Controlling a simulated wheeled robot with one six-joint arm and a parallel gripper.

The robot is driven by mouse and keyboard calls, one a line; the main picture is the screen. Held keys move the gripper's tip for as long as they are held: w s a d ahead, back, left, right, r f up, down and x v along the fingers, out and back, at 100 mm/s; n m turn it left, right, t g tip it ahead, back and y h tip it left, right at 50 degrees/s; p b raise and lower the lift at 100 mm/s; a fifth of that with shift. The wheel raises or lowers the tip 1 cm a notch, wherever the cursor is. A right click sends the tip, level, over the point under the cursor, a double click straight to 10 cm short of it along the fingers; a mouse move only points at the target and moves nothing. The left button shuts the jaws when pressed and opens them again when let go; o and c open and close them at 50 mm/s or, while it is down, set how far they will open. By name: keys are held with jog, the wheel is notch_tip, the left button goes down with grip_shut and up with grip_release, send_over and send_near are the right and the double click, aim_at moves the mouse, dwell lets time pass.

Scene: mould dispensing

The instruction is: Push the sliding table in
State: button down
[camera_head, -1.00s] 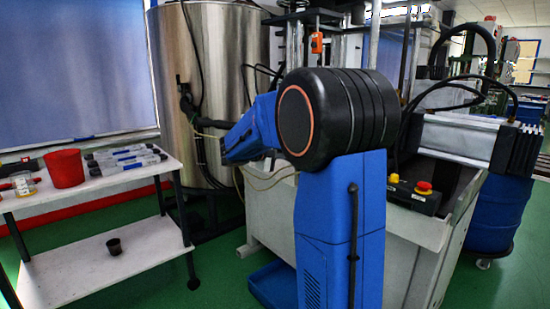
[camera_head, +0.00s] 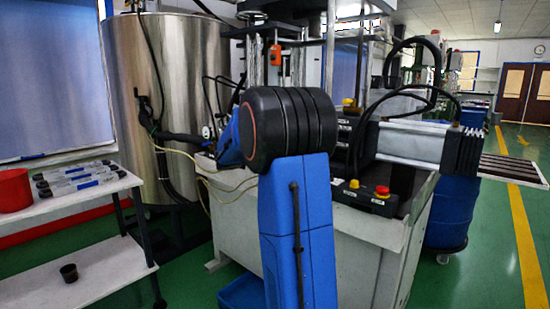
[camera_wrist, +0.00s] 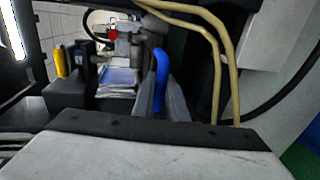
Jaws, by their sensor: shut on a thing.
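In the wrist view, my gripper (camera_wrist: 161,98) has two grey fingers, one on each side of an upright blue handle (camera_wrist: 161,66), and is shut on it. A flat, shiny plate (camera_wrist: 118,78) lies just left of the handle, beside black blocks; it may be part of the sliding table, but I cannot tell how far out it is. In the head view, my arm's blue and black links hide the gripper, the handle and the table. The machine's pale grey body (camera_head: 350,250) stands behind and to the right of my arm.
A control box with a red button (camera_head: 382,190) sits on the machine. A steel tank (camera_head: 160,80) stands behind left. A white shelf (camera_head: 90,265) holds a red cup (camera_head: 14,190) and a dark cup (camera_head: 69,272). Pale hoses (camera_wrist: 215,50) hang near the gripper. A blue drum (camera_head: 452,210) stands right.

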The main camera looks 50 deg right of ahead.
jog(key=shift+d, duration=0.15)
jog(key=c, duration=1.8)
grip_release()
jog(key=shift+d, duration=0.1)
jog(key=shift+o, duration=0.2)
jog(key=v, duration=1.7)
jog(key=shift+r, duration=0.1)
